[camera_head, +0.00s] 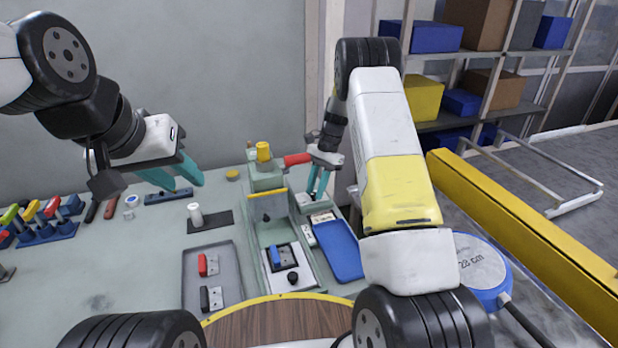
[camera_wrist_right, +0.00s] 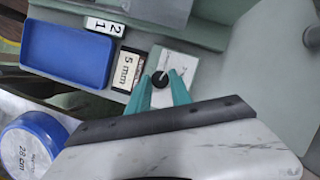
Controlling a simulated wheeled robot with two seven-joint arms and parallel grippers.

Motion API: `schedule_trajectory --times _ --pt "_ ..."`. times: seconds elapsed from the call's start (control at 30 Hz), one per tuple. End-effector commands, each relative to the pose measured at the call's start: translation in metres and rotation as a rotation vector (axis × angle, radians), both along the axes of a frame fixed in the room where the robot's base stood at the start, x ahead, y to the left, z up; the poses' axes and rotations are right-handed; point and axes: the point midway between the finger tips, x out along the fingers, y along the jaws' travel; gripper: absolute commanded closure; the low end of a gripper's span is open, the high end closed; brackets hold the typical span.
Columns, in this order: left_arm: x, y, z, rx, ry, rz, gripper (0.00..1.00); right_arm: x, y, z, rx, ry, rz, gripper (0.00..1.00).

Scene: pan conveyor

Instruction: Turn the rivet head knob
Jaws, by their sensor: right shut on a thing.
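The rivet head knob (camera_wrist_right: 159,79) is a small black round knob on a pale plate, beside a "5 mm" label (camera_wrist_right: 131,71). In the right wrist view my right gripper (camera_wrist_right: 160,82) has its teal fingertips on either side of the knob, shut on it. In the head view my right gripper (camera_head: 318,194) reaches down to the pale block (camera_head: 306,203) right of the green machine; the knob is hidden there. My left gripper (camera_head: 187,185) hangs above the back left of the bench, teal fingers apart and empty.
A blue tray (camera_head: 339,250) lies close to the right gripper. The green machine (camera_head: 268,205) with a red handle (camera_head: 297,159) stands beside it. A grey tray (camera_head: 212,245) and a blue "28 cm" disc (camera_head: 480,268) are nearby.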

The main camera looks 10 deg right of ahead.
Motion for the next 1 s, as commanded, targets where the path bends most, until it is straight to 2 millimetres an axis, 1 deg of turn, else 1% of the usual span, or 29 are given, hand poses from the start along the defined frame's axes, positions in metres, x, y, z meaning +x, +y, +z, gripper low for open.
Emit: schedule_trajectory --times 0.2,0.4,0.67,1.0 --pt "0.0000 0.0000 0.0000 0.000 0.000 0.000 0.64 0.0022 0.0006 0.0006 0.000 -0.003 0.152 1.00" --pt "0.0000 0.0000 0.0000 0.000 0.000 0.000 0.64 0.0027 0.0011 0.0009 0.000 -0.004 0.244 1.00" --pt "0.0000 0.0000 0.0000 0.000 0.000 0.000 0.64 0.0028 0.0011 0.0009 -0.001 -0.003 0.295 1.00" --pt "0.0000 0.0000 0.0000 0.000 0.000 0.000 0.64 0.0028 0.0012 0.0010 -0.001 -0.004 0.300 1.00"
